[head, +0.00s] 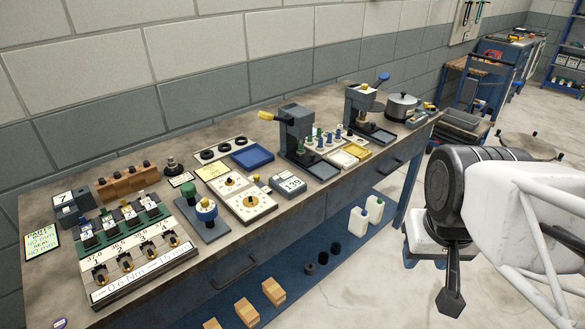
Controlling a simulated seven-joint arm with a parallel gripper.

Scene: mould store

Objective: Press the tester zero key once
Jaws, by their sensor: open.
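A small grey box with a white display reading what looks like 139 (288,184) sits near the front middle of the bench. Another dark box with a display showing 7 (71,203) stands at the far left. Which one is the tester is not marked clearly, and no zero key can be made out on either at this size. My gripper (449,296) hangs at the right, off the bench and over the floor, far from both boxes. It is open and empty; one dark finger shows clearly and the other is mostly hidden.
The bench (190,145) is crowded. A numbered switch board (140,262), a blue-topped post (206,211) and dial plates (250,199) lie left of the 139 box. Two lever presses (296,130) (358,106) stand to its right. A blue tray (252,156) lies behind it.

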